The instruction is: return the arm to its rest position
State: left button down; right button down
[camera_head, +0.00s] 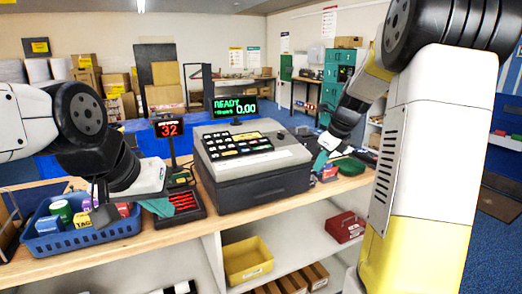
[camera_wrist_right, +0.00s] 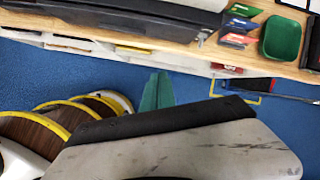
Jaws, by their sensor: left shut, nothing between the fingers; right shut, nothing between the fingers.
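My left arm comes in from the left in the head view. My left gripper (camera_head: 158,207) is shut and empty, its teal fingertips between the blue basket (camera_head: 75,243) and the black tray of red items (camera_head: 184,205). My right gripper (camera_head: 320,161) is shut and empty, at the right side of the cash register (camera_head: 255,165). In the right wrist view its teal fingertips (camera_wrist_right: 156,91) lie together over the blue floor, apart from the counter edge. The rest of the right gripper is partly hidden by its arm in the head view.
The wooden counter (camera_head: 110,255) carries the register, a red number display (camera_head: 169,128), and a green dish (camera_head: 350,166), which also shows in the right wrist view (camera_wrist_right: 281,39) beside small coloured packs (camera_wrist_right: 238,25). A yellow bin (camera_head: 248,262) and red box (camera_head: 345,227) sit on the shelf below.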

jog(key=s+a+r+n, duration=0.1)
jog(key=s+a+n, duration=0.2)
jog(key=s+n, duration=0.6)
jog(key=s+a+r+n+t, duration=0.1)
jog(key=s+a+n, duration=0.3)
jog(key=s+n, duration=0.4)
jog(key=s+a+r+n, duration=0.3)
jog(key=s+a+n, duration=0.1)
jog(key=s+n, duration=0.5)
jog(key=shift+s+r+n+t, duration=0.3)
jog(key=shift+n+t, duration=0.1)
jog(key=shift+n, duration=0.5)
